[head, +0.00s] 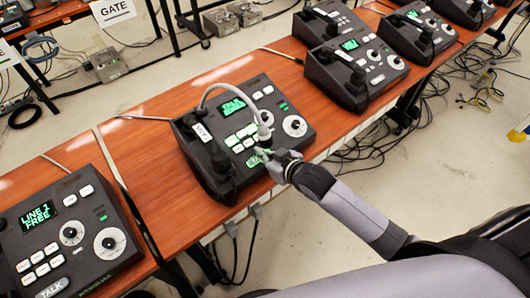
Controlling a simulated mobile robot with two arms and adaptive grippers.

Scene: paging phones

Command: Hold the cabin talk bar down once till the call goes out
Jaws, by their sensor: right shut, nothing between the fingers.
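The middle paging phone (222,167) is a dark console on the wooden bench, with a handset at its left side and a gooseneck microphone arching over it. Its display (232,107) glows green and seems to read TALK; the rest is too small to read. Its talk bar (253,162) at the front edge is lit green. My right gripper (264,153) is shut and empty, its fingertips at the talk bar and partly covering it. They appear to touch the bar. A white label (202,132) on the handset side is not clearly legible. My left gripper is not in view.
Another phone (118,239) at left shows LINE 1 FREE, with its TALK bar (52,288) unlit. Several similar phones, including one (355,75), stand farther along the bench. Cables (440,100) lie on the floor.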

